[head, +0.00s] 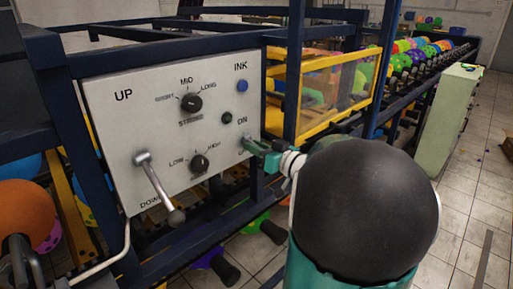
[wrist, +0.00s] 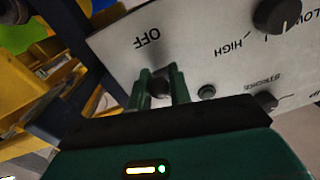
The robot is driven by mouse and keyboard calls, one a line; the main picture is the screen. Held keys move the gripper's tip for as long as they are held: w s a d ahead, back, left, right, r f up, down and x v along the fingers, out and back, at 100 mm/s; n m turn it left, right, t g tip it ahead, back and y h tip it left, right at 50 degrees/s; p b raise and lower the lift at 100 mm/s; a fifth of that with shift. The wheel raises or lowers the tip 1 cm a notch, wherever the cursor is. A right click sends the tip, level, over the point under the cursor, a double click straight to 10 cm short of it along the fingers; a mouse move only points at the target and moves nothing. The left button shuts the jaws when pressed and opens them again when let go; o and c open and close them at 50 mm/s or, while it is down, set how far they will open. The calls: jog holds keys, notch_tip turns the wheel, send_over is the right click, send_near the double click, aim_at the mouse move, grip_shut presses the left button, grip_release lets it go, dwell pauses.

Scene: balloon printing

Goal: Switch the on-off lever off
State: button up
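The on-off lever's dark knob (wrist: 160,89) sits between my fingers in the wrist view, with the OFF label (wrist: 147,39) beyond it on the panel. My gripper (wrist: 162,82) has two green fingers standing apart, one on each side of the knob. Whether they touch it is hard to tell. In the head view my gripper (head: 252,145) is at the right edge of the white control panel (head: 130,100), just below the ON label (head: 242,120). There the lever is mostly hidden by the fingers, so its exact position is unclear.
The panel also carries a MID knob (head: 191,102), a LOW-HIGH knob (head: 200,164), a blue INK button (head: 242,86) and a large UP-DOWN lever (head: 159,187) pointing down. Dark blue frame posts (head: 292,80) and a yellow-framed window (head: 330,92) stand close to my arm.

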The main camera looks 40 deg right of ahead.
grip_shut()
jog(key=shift+w+f+t, duration=0.1)
jog(key=shift+f+t, duration=0.15)
jog(key=shift+t, duration=0.65)
jog(key=o, duration=0.7)
grip_release()
jog(key=shift+c, duration=0.2)
jog(key=s+d+f, duration=0.1)
jog(key=s+f, duration=0.1)
jog(key=s, duration=1.1)
jog(key=shift+s+f, duration=0.15)
jog(key=shift+s, duration=0.15)
